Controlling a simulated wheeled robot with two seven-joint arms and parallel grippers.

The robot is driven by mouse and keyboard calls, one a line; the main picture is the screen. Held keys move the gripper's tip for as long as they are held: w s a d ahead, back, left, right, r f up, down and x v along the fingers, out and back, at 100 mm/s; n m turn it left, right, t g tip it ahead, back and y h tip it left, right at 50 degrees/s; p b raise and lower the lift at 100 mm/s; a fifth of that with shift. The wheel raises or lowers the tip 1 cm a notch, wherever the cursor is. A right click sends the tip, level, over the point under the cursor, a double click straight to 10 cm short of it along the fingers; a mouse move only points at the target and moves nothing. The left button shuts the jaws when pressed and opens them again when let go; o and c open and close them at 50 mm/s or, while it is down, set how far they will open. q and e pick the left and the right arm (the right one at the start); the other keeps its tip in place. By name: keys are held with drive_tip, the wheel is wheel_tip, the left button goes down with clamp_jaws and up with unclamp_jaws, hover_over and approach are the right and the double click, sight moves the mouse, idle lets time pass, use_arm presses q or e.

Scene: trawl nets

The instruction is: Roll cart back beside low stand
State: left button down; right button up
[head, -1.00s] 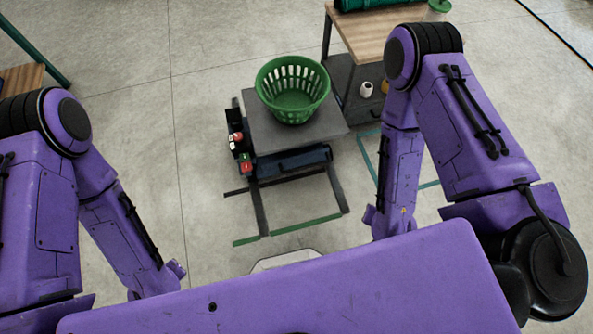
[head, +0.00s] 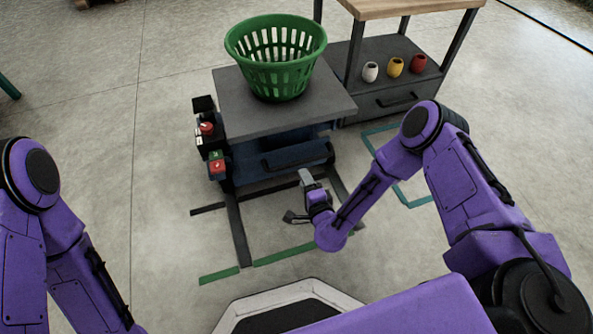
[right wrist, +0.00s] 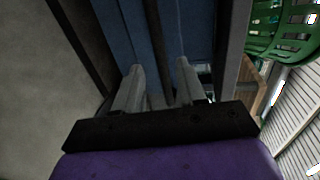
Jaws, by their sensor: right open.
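The cart (head: 236,118) has a grey top, a dark blue body and a dark front handle (head: 300,157). A green slotted basket (head: 276,80) stands on its top. The stand (head: 408,8), with a wooden top, is right of the cart at the back. My right gripper (head: 297,198) is open, low in front of the cart. In the right wrist view its two fingers (right wrist: 160,78) point toward the blue body (right wrist: 181,25), and a dark bar (right wrist: 157,45) runs between them in the picture. I cannot tell whether they touch it. My left gripper is out of view.
A control box with red and green buttons (head: 216,163) is on the cart's left side. White, yellow and red cups (head: 396,67) sit on the stand's shelf. Floor at left is clear.

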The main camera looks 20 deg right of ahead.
sight(297, 163)
drive_tip(key=w+b, duration=0.1)
drive_tip(key=w, duration=0.1)
drive_tip(key=w+f+b, duration=0.1)
drive_tip(key=w, duration=0.2)
drive_tip(key=w+f+b, duration=0.1)
drive_tip(key=w, duration=0.2)
drive_tip(key=shift+a, duration=0.1)
drive_tip(key=shift+w+r+b, duration=0.1)
drive_tip(key=shift+w+b, duration=0.15)
drive_tip(key=shift+b, duration=0.05)
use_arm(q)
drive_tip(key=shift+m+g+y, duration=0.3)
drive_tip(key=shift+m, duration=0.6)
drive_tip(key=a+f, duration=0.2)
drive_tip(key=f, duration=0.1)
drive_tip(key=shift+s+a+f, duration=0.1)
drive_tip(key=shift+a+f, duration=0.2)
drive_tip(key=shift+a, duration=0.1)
use_arm(e)
clamp_jaws()
